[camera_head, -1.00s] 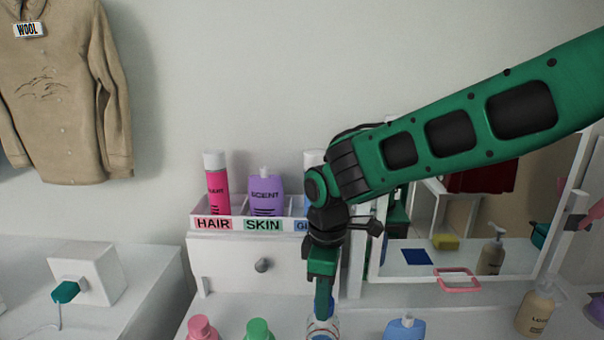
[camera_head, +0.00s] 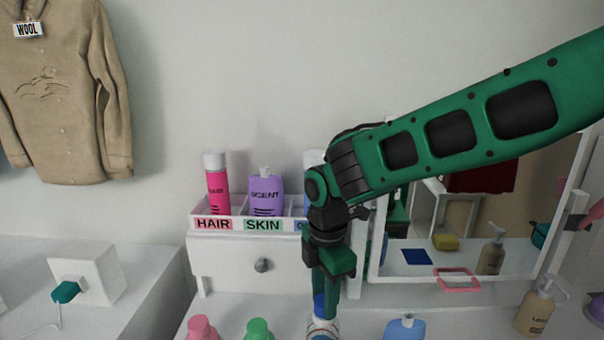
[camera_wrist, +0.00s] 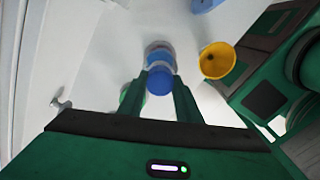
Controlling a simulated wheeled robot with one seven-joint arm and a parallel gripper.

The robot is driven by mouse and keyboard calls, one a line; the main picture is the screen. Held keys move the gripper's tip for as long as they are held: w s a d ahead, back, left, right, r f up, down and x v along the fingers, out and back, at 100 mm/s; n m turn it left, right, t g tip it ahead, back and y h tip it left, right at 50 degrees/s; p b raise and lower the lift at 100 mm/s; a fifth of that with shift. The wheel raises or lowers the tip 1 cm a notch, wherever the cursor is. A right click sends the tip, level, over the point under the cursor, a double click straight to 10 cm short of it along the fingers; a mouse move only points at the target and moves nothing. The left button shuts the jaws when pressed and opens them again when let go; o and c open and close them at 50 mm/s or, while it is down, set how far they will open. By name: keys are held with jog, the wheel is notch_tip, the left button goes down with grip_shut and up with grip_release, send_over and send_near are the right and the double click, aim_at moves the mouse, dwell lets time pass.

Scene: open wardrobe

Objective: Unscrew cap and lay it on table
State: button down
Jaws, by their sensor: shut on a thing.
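A blue cap (camera_head: 319,304) is between the fingers of my gripper (camera_head: 323,308), low in the head view. In the wrist view the cap (camera_wrist: 160,80) sits between the two green fingertips (camera_wrist: 160,88), and my gripper is shut on it. A white bottle (camera_head: 322,329) with blue and red markings stands upright on the table directly below the cap, cut off by the lower picture edge. I cannot tell whether the cap is still touching the bottle's neck.
A pink bottle (camera_head: 202,328) and a green bottle (camera_head: 258,329) stand left of the gripper, a blue bottle (camera_head: 405,328) right. A labelled rack (camera_head: 228,224) and a mirror (camera_head: 480,272) are behind. A yellow cup-like object (camera_wrist: 217,61) shows in the wrist view.

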jog(key=n, duration=0.4)
jog(key=shift+n, duration=0.3)
jog(key=shift+r, duration=1.45)
dwell(2.1)
jog(key=shift+r, duration=1.9)
jog(key=shift+s+a+f, duration=1.4)
jog(key=shift+s+f, duration=0.35)
jog(key=shift+f, duration=1.55)
jog(key=shift+s+a+f, duration=1.4)
jog(key=shift+s+f, duration=0.4)
jog(key=shift+f, duration=1.5)
jog(key=shift+s+a+f, duration=1.4)
jog(key=shift+s+f, duration=0.35)
jog(key=shift+f, duration=1.55)
